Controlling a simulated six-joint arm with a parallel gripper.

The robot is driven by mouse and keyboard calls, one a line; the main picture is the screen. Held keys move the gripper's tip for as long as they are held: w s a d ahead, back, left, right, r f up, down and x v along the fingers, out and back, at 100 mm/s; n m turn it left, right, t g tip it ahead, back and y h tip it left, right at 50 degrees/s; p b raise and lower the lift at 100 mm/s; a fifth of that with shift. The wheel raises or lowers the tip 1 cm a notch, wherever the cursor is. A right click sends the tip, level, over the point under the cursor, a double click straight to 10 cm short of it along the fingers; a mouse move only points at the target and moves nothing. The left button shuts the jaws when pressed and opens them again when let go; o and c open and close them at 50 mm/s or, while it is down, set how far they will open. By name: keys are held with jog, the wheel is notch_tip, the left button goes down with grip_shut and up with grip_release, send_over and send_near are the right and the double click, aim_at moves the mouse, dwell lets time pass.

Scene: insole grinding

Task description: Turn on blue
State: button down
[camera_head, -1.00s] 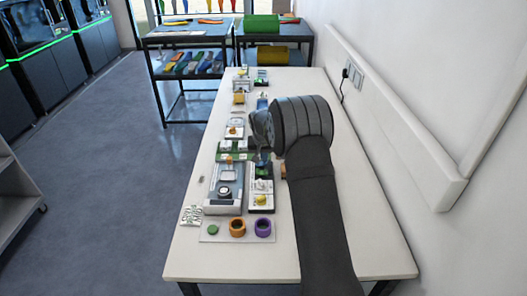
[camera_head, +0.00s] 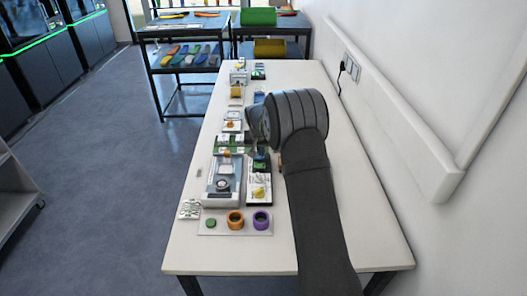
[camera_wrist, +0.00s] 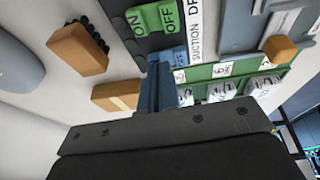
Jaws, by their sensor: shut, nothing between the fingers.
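My gripper (camera_wrist: 157,84) is shut and empty, with its blue-grey fingers pointing at a switch panel in the wrist view. Its tips are at or very close to a small blue part (camera_wrist: 173,56), and I cannot tell whether they touch it. Above that, a green switch (camera_wrist: 155,18) is marked ON and OFF. A white label reading SUCTION (camera_wrist: 195,38) is beside it. In the head view my gripper's tips are mostly hidden behind my wrist, over the right column of devices. The switch panel is too small there to read.
Orange-brown blocks (camera_wrist: 78,48) and a green board (camera_wrist: 235,82) lie close around my gripper. On the white table (camera_head: 340,215) are an orange ring (camera_head: 235,220), a purple ring (camera_head: 261,220) and several devices. A wall is at the right.

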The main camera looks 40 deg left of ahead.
jog(key=shift+s+a, duration=0.2)
jog(key=shift+s, duration=0.05)
jog(key=shift+r, duration=0.2)
jog(key=v, duration=1.3)
jog(key=shift+w+a+r, duration=0.15)
jog(key=shift+a+r, duration=0.2)
jog(key=shift+r, duration=0.05)
jog(key=shift+w+d+r, duration=0.15)
jog(key=shift+w+d, duration=0.1)
